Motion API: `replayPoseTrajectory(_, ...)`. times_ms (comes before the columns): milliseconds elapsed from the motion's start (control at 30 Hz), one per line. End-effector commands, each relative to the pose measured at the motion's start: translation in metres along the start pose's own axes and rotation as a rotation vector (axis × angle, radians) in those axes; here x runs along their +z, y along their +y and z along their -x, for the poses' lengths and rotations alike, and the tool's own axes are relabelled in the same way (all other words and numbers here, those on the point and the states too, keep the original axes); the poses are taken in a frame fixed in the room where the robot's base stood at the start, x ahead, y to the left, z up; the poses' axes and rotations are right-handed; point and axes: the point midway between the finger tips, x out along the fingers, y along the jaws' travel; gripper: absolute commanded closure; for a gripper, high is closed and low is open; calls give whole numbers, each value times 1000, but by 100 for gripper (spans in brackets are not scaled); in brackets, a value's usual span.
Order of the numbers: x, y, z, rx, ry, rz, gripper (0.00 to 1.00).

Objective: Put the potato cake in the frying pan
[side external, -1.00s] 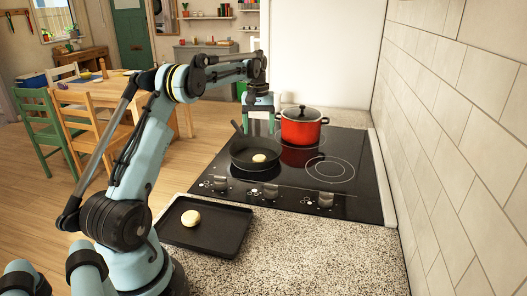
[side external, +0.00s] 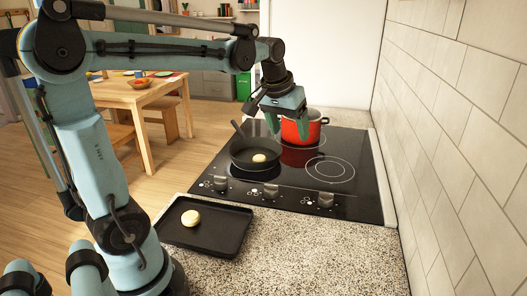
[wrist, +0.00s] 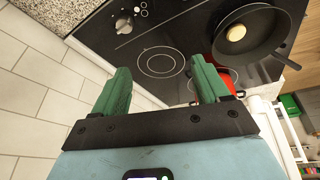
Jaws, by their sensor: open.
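One round, pale potato cake (side external: 190,217) lies on a dark baking tray (side external: 230,236) on the speckled counter in the side view. A second potato cake (side external: 260,158) lies inside the black frying pan (side external: 244,149) on the hob. The pan (wrist: 265,40) and its cake (wrist: 236,33) also show at the upper right of the wrist view. My gripper (side external: 288,132) is above the back of the hob, by the red pot and apart from both cakes. Its green fingers are spread and empty, as the wrist view (wrist: 160,68) also shows.
A red pot (side external: 313,128) with a dark lid stands behind and right of the pan, close to my gripper. The front-right burner of the hob (side external: 330,169) is empty. A tiled wall (side external: 470,130) bounds the right side. Speckled counter (side external: 320,250) is clear right of the tray.

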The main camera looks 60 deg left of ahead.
Motion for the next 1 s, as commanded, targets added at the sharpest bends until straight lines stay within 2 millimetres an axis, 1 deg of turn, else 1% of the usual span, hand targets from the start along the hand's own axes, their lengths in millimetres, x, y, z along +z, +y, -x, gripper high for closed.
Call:
replayPoseTrajectory(33, 17, 10, 3, 15, 23, -46, 25)
replayPoseTrajectory(167, 56, 29, 6, 50, 87, -151, 25)
replayPoseTrajectory(300, 97, 44, 3, 89, 155, -260, 25)
replayPoseTrajectory(400, 122, 50, -2, 114, 196, -323, 25)
replayPoseTrajectory(500, 140, 54, -8, 132, 227, -370, 25)
replayPoseTrajectory(600, 150, 56, -12, 143, 247, -397, 25)
replayPoseTrajectory(667, 153, 56, -13, 147, 252, -406, 25)
replayPoseTrajectory(1000, 154, 57, -13, 148, 255, -409, 25)
